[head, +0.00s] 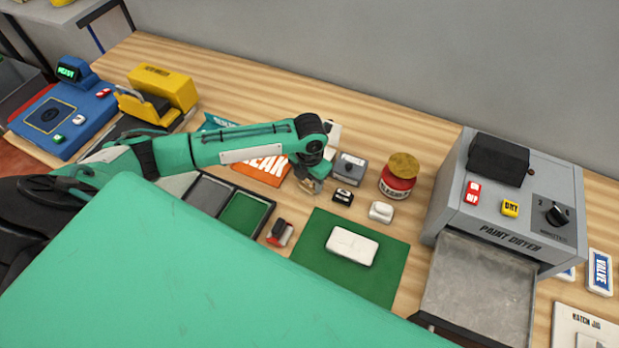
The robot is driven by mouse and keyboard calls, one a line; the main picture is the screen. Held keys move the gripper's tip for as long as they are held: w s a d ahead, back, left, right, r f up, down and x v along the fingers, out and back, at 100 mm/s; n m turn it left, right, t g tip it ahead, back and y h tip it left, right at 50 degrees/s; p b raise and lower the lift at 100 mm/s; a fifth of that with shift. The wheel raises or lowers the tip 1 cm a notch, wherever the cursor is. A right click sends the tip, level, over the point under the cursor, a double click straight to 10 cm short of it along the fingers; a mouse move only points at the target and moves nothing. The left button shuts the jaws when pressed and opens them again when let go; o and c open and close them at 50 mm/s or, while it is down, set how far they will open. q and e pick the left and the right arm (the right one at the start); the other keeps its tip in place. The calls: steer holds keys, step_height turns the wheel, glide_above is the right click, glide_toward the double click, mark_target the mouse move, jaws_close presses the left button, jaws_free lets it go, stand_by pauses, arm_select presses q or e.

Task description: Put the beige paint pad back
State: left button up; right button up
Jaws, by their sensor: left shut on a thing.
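My left gripper (313,184) points down over the bench, just left of a small black block (342,196). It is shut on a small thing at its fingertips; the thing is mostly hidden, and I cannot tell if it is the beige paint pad. A tray (271,208) with a grey and a green compartment lies below and left of the gripper. A small red, black and white piece (280,233) lies beside it. A small white block (381,211) stands to the right. My right gripper is not in view.
A white rounded block (352,245) lies on a green mat (306,258). A red jar (397,186) and a small grey device (349,168) stand behind. A grey paint dryer (470,216) with its tray out stands at right. A yellow machine (176,88) stands at left.

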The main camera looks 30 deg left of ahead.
arm_select(q)
steer(key=shift+f, duration=0.15)
steer(key=o, duration=1.5)
steer(key=shift+o, duration=0.2)
steer(key=shift+r+p, duration=2.05)
steer(key=shift+r, duration=0.15)
steer(key=shift+r+p, duration=1.8)
steer(key=shift+r, duration=0.05)
steer(key=shift+s+f, duration=0.1)
